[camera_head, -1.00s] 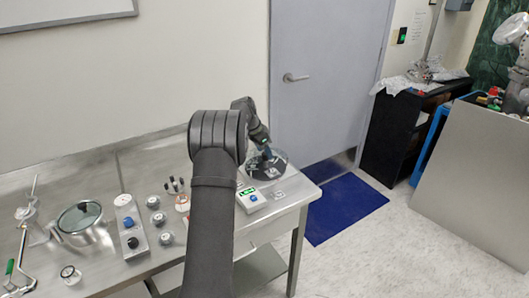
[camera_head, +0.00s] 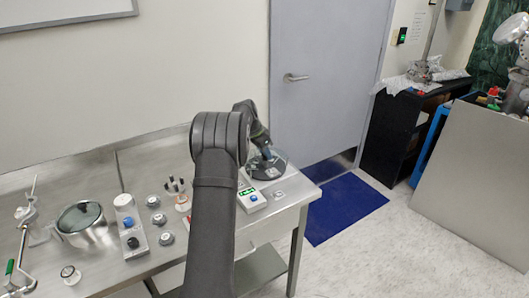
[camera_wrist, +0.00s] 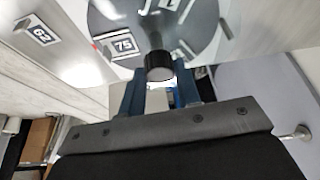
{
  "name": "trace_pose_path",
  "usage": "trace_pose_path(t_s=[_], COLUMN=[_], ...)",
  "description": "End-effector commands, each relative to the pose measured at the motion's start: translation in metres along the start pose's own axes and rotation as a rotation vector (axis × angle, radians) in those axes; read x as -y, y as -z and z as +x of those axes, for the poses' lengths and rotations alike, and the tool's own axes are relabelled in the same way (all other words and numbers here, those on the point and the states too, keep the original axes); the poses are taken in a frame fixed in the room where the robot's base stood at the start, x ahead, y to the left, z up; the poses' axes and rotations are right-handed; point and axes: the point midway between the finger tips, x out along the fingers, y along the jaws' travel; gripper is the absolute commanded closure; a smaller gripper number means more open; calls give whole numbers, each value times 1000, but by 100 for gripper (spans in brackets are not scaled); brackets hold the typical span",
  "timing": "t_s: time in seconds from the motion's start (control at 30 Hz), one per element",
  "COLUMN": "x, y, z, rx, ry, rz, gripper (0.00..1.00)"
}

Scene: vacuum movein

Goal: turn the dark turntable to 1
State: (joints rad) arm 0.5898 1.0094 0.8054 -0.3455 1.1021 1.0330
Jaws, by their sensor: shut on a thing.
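The dark turntable (camera_head: 279,160) is a round grey disc at the right end of the steel bench. In the wrist view its disc (camera_wrist: 205,22) fills the top middle, with pale number marks on it, partly cut off. A short black knob (camera_wrist: 158,66) stands out from it. My gripper (camera_wrist: 160,85) has its blue fingers on either side of the knob, shut on it. In the head view my gripper (camera_head: 266,153) is at the disc, and my arm hides part of the bench. I cannot make out a 1 mark.
A white box with a green display (camera_head: 251,199) stands in front of the turntable.

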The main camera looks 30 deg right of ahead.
Motion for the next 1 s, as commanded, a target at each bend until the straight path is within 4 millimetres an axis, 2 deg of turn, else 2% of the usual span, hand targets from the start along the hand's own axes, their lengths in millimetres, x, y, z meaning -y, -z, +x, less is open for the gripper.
trace_pose_path(t_s=[0.37,1.0], x=[-2,-3], y=[0,1], z=[-1,-1], rx=[1,1], ry=[40,163], rz=[-100,-394], gripper=[100,100])
